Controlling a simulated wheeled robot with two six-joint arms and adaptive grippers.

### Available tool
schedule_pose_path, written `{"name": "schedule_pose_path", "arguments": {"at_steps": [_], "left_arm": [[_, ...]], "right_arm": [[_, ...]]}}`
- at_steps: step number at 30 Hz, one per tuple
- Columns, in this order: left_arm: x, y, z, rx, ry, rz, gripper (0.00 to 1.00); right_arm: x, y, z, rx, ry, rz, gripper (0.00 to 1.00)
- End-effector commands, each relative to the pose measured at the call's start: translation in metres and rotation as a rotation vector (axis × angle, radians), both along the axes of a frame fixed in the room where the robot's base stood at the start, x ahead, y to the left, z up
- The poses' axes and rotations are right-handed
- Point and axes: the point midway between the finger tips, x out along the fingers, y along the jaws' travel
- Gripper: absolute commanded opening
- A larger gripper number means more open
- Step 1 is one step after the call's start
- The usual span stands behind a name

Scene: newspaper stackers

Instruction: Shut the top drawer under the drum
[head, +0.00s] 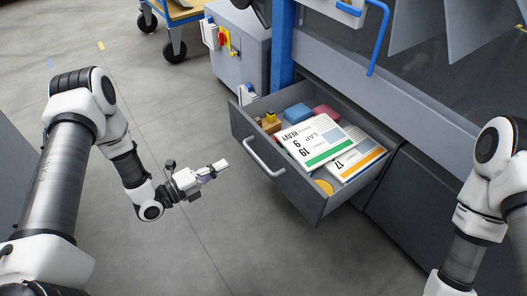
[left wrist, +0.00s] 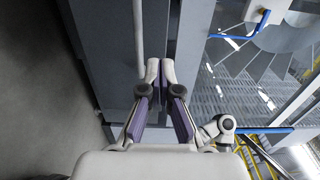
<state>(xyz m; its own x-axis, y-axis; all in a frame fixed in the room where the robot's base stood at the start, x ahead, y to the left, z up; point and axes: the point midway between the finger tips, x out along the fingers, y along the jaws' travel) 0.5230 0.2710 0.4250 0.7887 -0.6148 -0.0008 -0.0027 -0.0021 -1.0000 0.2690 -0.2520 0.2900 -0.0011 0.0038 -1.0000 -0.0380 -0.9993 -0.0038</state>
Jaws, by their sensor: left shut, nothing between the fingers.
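The top drawer (head: 308,191) is dark grey and stands pulled out under the machine. It has a pale bar handle (head: 264,160) across its front. Magazines (head: 313,140) and small coloured items lie inside it. My left gripper (head: 224,165) is shut and empty, in front of the drawer and left of the handle, with a gap between them in the head view. In the left wrist view the shut fingertips (left wrist: 160,70) point toward a dark grey front, with a pale bar (left wrist: 138,40) beside them. My right arm shows at the right, but its gripper is not visible.
A dark closed panel (head: 405,205) lies right of the drawer. A grey cabinet (head: 240,55) with red and yellow switches stands behind it to the left. A wheeled cart (head: 175,20) is at the back. The floor (head: 200,240) around my left gripper is clear.

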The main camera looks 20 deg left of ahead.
Motion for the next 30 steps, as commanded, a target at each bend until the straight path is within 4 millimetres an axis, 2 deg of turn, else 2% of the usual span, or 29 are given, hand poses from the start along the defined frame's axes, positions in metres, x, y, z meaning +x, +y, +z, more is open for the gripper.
{"name": "schedule_pose_path", "arguments": {"at_steps": [18, 23, 30], "left_arm": [[0.095, -0.075, -0.002, 0.001, -0.003, -0.003, 0.0], [0.104, -0.082, 0.0, -0.001, -0.001, -0.001, 0.0], [0.105, -0.082, 0.002, -0.001, 0.0, 0.0, 0.0]], "right_arm": [[-0.001, 0.0, -0.059, 0.0, 0.001, -0.001, 0.4], [-0.001, 0.0, -0.062, 0.0, 0.001, -0.001, 0.4], [-0.001, 0.0, -0.061, 0.0, 0.001, -0.001, 0.4]]}}
